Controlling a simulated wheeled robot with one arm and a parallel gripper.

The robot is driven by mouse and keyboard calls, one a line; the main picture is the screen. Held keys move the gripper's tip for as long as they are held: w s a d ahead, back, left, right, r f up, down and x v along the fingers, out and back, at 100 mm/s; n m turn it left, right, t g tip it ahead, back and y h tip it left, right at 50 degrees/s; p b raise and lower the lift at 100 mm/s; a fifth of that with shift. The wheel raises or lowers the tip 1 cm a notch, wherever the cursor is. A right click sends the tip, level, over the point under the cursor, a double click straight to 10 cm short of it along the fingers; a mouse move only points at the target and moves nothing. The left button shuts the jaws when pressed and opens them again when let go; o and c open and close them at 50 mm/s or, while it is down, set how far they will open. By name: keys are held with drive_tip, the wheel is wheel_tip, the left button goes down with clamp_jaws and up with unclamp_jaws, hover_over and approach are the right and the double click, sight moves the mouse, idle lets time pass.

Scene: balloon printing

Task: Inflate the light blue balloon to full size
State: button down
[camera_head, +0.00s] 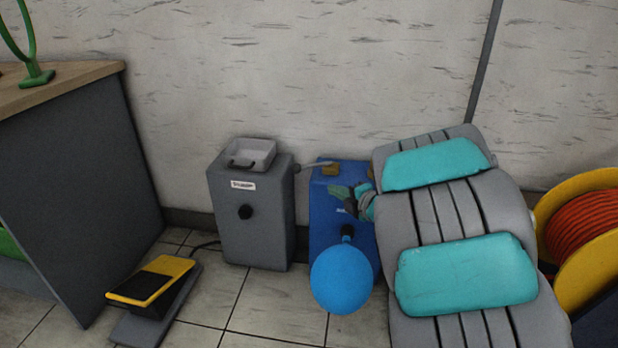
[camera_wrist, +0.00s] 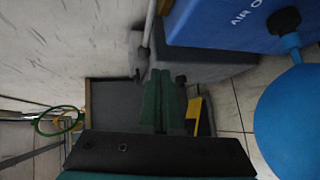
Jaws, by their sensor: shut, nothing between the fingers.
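The blue balloon (camera_head: 341,279) is round and swollen, and hangs from a black nozzle (camera_head: 347,233) on the front of a blue box (camera_head: 325,225). In the wrist view the balloon (camera_wrist: 291,122) is at the right, on the nozzle of the blue box (camera_wrist: 215,22), which bears partly cut-off "AIR O" lettering. My gripper (camera_head: 338,191) is in front of the upper part of the box, above the balloon and apart from it. In the wrist view its green fingers (camera_wrist: 160,92) are together with nothing between them. A small brass-coloured part (camera_head: 330,168) sits on top of the box.
A grey machine (camera_head: 250,220) with a black knob stands left of the box, joined to it by a pipe. A yellow and black foot pedal (camera_head: 153,281) lies on the tiled floor. A desk (camera_head: 75,190) is at left. An orange cable reel (camera_head: 585,225) is at right.

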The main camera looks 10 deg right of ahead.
drive_tip(key=s+r+y, duration=0.1)
drive_tip(key=s+r, duration=0.1)
drive_tip(key=b, duration=0.2)
approach(299, 170)
drive_tip(key=shift+t, duration=0.4)
drive_tip(key=x, duration=0.4)
drive_tip(key=shift+w+a+f, duration=0.2)
drive_tip(key=shift+a+f, duration=0.1)
drive_tip(key=shift+f, duration=0.2)
drive_tip(key=shift+x, duration=0.85)
drive_tip(key=shift+w+r, duration=0.1)
drive_tip(key=shift+r, duration=0.05)
